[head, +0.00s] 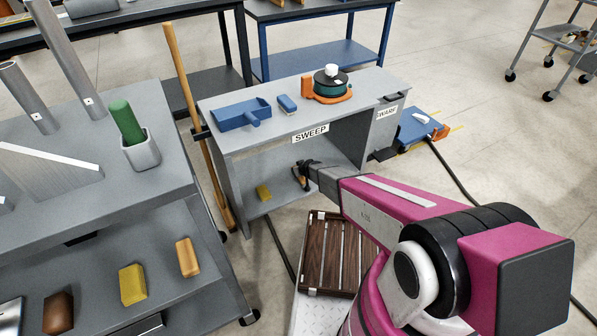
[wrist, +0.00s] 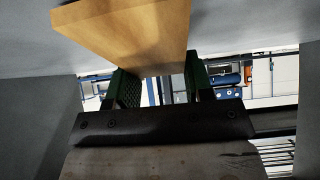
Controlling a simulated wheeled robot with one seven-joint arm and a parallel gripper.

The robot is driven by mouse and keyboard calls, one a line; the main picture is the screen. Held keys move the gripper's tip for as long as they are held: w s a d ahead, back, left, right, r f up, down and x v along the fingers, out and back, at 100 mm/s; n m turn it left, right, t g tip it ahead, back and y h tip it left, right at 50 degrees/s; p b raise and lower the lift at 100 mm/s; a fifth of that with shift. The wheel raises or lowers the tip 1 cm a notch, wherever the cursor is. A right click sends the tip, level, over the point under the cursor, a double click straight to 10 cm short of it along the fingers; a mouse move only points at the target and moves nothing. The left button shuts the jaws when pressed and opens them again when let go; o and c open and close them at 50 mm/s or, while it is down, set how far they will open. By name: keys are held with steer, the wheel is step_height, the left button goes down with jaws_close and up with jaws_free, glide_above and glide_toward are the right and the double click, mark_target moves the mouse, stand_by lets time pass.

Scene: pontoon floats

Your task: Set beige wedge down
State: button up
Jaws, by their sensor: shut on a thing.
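The beige wedge (wrist: 130,35) shows in the wrist view as a tan, wood-coloured block between the two green-padded fingers. My gripper (wrist: 155,88) is shut on it. In the head view my gripper (head: 303,176) is inside the open bay of the grey bench marked SWEEP, above its lower shelf (head: 284,197). The wedge cannot be made out clearly there. In the wrist view a grey surface lies close by the wedge; I cannot tell whether they touch.
A yellow block (head: 264,192) lies on the lower shelf, left of my gripper. A broom handle (head: 188,110) stands at the bench's left side. A slatted wooden crate (head: 335,252) is in front.

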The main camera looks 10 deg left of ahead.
steer(key=shift+f, duration=0.15)
steer(key=o, duration=0.9)
steer(key=s+d+r+m+g, duration=0.1)
steer(key=s+d+r+g, duration=0.1)
steer(key=s+d+r, duration=0.7)
steer(key=s+d+r+m+g, duration=0.1)
steer(key=s+d+r, duration=0.45)
steer(key=r, duration=0.85)
steer(key=s+d+r+m+g+h, duration=0.1)
steer(key=s+d+r, duration=0.3)
steer(key=d, duration=0.3)
steer(key=s+d+r+m+g+h, duration=0.1)
steer(key=s+d+r+m+h, duration=0.1)
steer(key=s+d+r, duration=0.2)
steer(key=s+d+r+m+g+h, duration=0.2)
steer(key=s+d+r, duration=0.2)
steer(key=d, duration=0.5)
steer(key=shift+d+r, duration=0.2)
steer(key=shift+r, duration=0.3)
steer(key=shift+d+r, duration=0.15)
steer(key=shift+r, duration=0.35)
